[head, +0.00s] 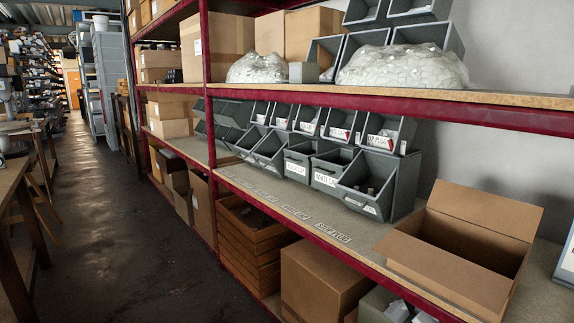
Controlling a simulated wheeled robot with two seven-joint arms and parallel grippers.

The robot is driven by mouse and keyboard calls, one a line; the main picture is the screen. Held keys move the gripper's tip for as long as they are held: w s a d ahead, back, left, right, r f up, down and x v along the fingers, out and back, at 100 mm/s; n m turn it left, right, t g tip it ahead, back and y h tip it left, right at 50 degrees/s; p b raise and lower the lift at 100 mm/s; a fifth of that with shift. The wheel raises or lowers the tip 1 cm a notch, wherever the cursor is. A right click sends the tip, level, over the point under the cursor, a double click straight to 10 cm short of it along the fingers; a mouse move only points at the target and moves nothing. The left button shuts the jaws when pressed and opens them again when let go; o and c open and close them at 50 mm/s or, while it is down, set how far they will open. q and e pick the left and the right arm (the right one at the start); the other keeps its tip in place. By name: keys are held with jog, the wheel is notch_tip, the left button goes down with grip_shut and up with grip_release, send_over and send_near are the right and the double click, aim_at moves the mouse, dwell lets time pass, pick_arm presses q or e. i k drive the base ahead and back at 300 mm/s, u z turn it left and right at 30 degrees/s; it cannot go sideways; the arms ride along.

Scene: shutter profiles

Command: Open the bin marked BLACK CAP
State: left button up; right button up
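Grey tilt-out bins stand in two rows on the middle shelf. In the lower row, a bin with a white label (297,169) sits left of centre; its label seems to end in CAP, but the first word is too small to read surely. Its front looks upright and shut. To its right is a bin whose label seems to read WHITE CAP (325,180), also looking shut. The rightmost lower bin (362,203) is tilted out, with small dark items inside. Neither of my grippers is in view.
An open cardboard box (415,256) stands on the same shelf (345,222) at the right. Clear bags of parts (402,68) lie on the upper shelf. Wooden trays (245,241) and a closed carton (318,283) are below. The aisle floor (110,220) is free at the left.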

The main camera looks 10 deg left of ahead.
aim_at(297, 158)
jog(key=u, duration=0.8)
jog(key=i, duration=0.95)
jog(key=u, duration=0.65)
